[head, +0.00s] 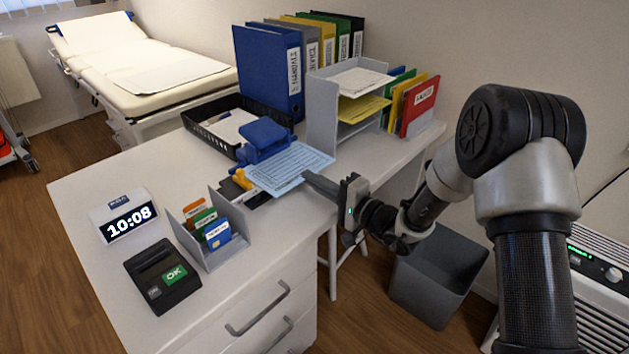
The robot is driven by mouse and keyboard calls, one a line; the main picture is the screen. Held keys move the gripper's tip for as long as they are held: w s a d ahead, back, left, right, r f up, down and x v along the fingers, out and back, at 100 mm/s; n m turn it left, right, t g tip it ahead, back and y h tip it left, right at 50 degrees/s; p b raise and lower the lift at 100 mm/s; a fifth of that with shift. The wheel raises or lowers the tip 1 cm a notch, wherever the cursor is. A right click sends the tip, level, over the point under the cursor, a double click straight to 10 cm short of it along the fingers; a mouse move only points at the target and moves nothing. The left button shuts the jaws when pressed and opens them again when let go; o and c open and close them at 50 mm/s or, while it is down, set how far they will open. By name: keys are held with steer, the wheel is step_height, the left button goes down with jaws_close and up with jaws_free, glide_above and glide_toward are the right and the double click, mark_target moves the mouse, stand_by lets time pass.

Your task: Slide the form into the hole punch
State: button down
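The form (289,170) is a light blue printed sheet near the middle of the desk, roughly level. The hole punch (266,132) is blue and stands just behind the form, in front of the black tray. The form's far left edge is at the punch's front; I cannot tell whether that edge is inside the slot. My gripper (310,178) reaches in from the right, with its fingers shut on the form's near right edge. The fingertips' exact contact is small and partly hidden.
A card holder (211,235), a clock (124,218) and a card terminal (163,275) stand nearer. A grey paper rack (322,112) and a black tray (204,135) stand behind.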

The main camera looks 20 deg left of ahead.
steer(key=shift+w+a, duration=0.1)
steer(key=shift+a, duration=0.35)
steer(key=c, duration=2)
jaws_free()
steer(key=shift+d, duration=0.1)
steer(key=p+v, duration=0.2)
steer(key=v, duration=1.5)
steer(key=shift+d, duration=0.1)
steer(key=shift+r, duration=0.1)
